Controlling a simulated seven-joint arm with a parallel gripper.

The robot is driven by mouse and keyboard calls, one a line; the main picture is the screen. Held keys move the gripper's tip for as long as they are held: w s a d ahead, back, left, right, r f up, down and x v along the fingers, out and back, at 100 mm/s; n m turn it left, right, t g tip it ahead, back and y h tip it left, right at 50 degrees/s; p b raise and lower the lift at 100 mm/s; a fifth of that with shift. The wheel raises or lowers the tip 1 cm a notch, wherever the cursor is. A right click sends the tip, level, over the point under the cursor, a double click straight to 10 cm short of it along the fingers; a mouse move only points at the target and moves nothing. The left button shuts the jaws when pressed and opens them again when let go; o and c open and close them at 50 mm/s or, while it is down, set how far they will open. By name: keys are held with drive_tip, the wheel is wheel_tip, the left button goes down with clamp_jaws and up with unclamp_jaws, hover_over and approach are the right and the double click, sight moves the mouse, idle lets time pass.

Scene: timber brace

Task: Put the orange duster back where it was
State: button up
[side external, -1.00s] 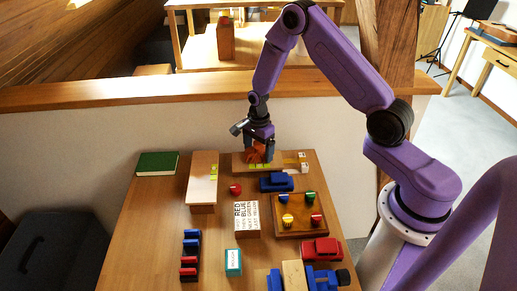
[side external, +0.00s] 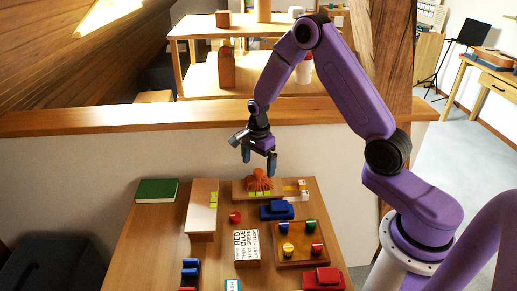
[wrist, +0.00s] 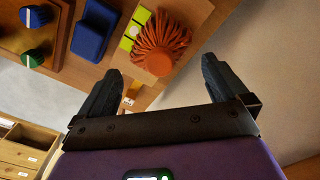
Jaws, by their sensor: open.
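The orange duster (side external: 259,181) rests on the wooden board (side external: 240,190) at the back of the table, beside yellow-green squares. In the wrist view the duster (wrist: 160,46) shows its stringy fringe and round orange top, close to the yellow-green squares (wrist: 131,31). My gripper (side external: 259,169) is open and empty, just above the duster and apart from it. In the wrist view my gripper's two fingers (wrist: 158,78) are spread wide with nothing between them.
A tray (side external: 301,258) with several coloured pegs, a printed block (side external: 246,249), a long wooden block (side external: 203,208), a red piece (side external: 235,217) and a green book (side external: 157,190) stand around. The wall rises behind the table.

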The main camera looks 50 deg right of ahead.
sight(258, 172)
wheel_tip(258, 172, up, 6)
drive_tip(key=shift+s+a+r, duration=0.15)
drive_tip(key=shift+a+r, duration=0.05)
drive_tip(key=shift+a, duration=0.05)
drive_tip(key=s+a+r+n, duration=0.4)
drive_tip(key=s+a+n, duration=0.2)
drive_tip(key=s+n, duration=0.15)
drive_tip(key=s+a+r+n, duration=0.4)
drive_tip(key=s+a+n, duration=0.1)
drive_tip(key=s+n, duration=0.25)
drive_tip(key=s+d+r+n, duration=0.1)
drive_tip(key=s+r+n, duration=0.1)
drive_tip(key=s+n, duration=1.3)
drive_tip(key=shift+s+r+n, duration=0.4)
drive_tip(key=shift+s, duration=0.8)
